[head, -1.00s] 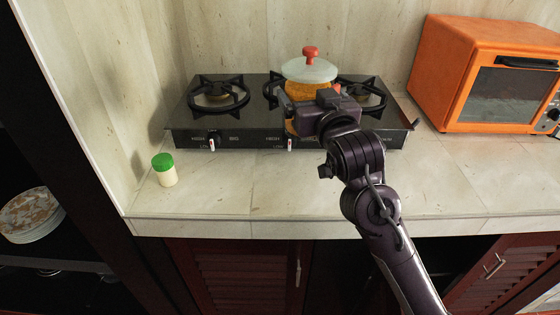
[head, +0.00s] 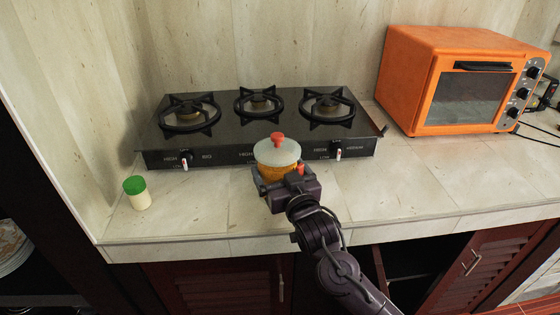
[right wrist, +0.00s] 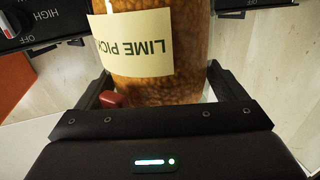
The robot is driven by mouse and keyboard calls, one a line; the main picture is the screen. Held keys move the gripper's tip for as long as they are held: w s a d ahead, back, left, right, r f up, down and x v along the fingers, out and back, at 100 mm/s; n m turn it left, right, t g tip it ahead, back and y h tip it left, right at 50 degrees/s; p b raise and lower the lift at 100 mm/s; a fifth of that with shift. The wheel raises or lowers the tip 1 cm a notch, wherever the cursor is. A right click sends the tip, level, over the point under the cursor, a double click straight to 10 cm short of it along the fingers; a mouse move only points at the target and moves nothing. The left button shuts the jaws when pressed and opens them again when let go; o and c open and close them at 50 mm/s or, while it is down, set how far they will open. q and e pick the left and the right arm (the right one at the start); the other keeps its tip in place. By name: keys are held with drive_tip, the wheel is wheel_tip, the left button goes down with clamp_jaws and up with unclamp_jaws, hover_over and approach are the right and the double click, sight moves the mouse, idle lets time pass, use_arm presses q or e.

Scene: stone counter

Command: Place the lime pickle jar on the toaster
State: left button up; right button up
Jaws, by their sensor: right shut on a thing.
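The lime pickle jar (head: 277,154) has an orange-brown body, a pale domed lid and a red knob. My right gripper (head: 279,174) is shut on its body, in front of the stove's front edge in the head view. The jar looks upright; whether it clears the counter I cannot tell. In the right wrist view the jar (right wrist: 158,75), with its "LIME PICK..." label, sits between the two fingers. The toaster (head: 415,85), an orange oven with a dark glass door, stands at the back right, well apart from the jar. My left gripper is not in view.
A black gas stove (head: 228,146) with several burners lies behind the jar, left of the toaster. A small green-lidded jar (head: 138,195) stands at the left of the counter (head: 400,185). The counter in front of the toaster is clear. Cables lie at the far right.

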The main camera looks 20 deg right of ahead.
drive_tip(key=shift+f, duration=1.75)
drive_tip(key=o, duration=1.4)
drive_tip(key=shift+f, duration=0.4)
drive_tip(key=shift+o, duration=0.7)
drive_tip(key=shift+s+r, duration=0.1)
